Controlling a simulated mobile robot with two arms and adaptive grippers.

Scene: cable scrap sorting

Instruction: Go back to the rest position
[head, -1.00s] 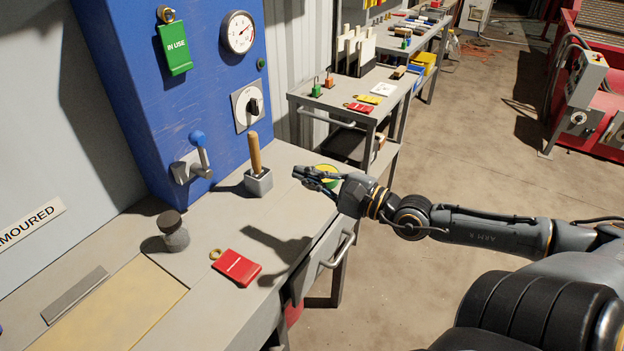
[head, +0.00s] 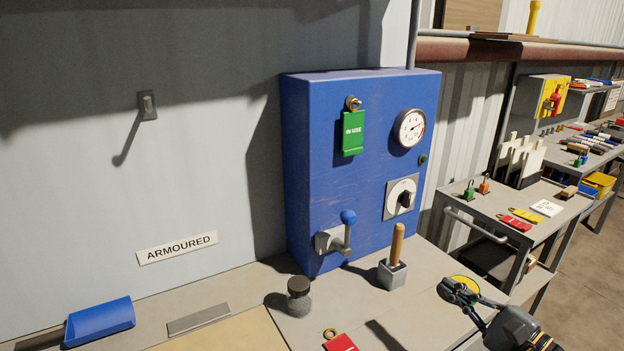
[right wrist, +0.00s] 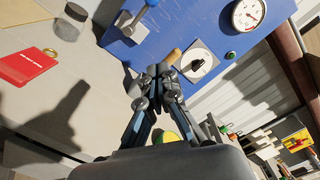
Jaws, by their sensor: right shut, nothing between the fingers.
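My right gripper (head: 460,290) is at the lower right of the head view, over the right end of the grey bench. It also shows in the right wrist view (right wrist: 157,72), where its fingers are together with nothing between them. It partly covers a wooden-handled tool (right wrist: 172,57) there. In the head view that tool (head: 397,245) stands upright in a small grey block (head: 392,274), apart from the gripper. My left gripper is in neither view.
A blue cabinet (head: 310,160) with gauge, dial, lever and green tag stands behind the bench. A jar (head: 299,300), a red tag (head: 340,342) and a blue scoop (head: 100,322) are on the bench. A trolley (head: 480,203) with tags stands right. A yellow-green round thing (right wrist: 164,137) is near the gripper.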

